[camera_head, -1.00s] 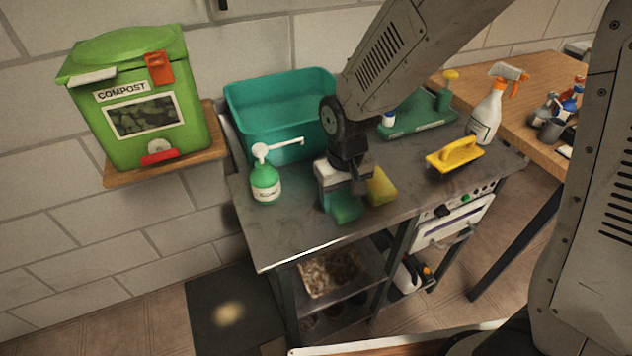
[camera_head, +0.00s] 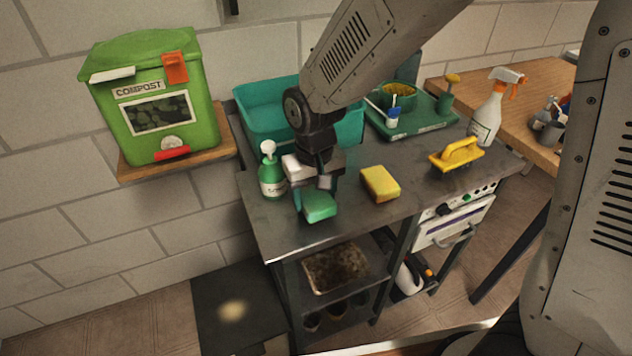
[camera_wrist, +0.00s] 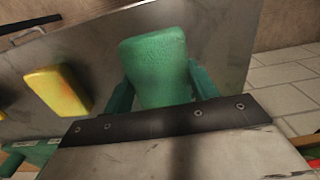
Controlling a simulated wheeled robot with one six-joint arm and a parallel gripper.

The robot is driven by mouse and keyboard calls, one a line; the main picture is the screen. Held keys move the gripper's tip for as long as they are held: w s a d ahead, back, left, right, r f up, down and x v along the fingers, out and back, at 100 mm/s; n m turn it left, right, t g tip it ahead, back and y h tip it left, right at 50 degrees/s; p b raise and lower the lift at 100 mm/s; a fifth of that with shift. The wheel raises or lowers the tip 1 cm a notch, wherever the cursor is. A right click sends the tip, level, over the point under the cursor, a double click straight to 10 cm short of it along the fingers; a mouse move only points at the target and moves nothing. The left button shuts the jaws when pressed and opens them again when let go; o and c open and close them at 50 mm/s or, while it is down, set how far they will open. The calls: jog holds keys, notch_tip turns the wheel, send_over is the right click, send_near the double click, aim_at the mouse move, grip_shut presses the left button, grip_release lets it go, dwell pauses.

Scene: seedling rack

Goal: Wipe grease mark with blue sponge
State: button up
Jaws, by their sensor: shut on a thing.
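My gripper (camera_head: 312,192) is shut on a green-teal sponge (camera_head: 320,207), the closest match to the task's blue sponge. It is over the front left of the grey metal worktop (camera_head: 350,224). In the wrist view the sponge (camera_wrist: 157,66) sits between the two teal fingers and juts out past them. I cannot tell whether it touches the worktop. The worktop has faint dark smudges, but I cannot pick out the grease mark for sure. It may be hidden under my gripper.
A yellow sponge (camera_head: 380,183) lies right of my gripper. A green pump bottle (camera_head: 271,175) stands close on its left, a teal basin (camera_head: 262,103) behind. A yellow-handled brush (camera_head: 457,154), spray bottle (camera_head: 488,118) and green tray (camera_head: 428,126) are farther right. The front edge is clear.

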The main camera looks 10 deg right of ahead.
jog(key=shift+r, duration=2.75)
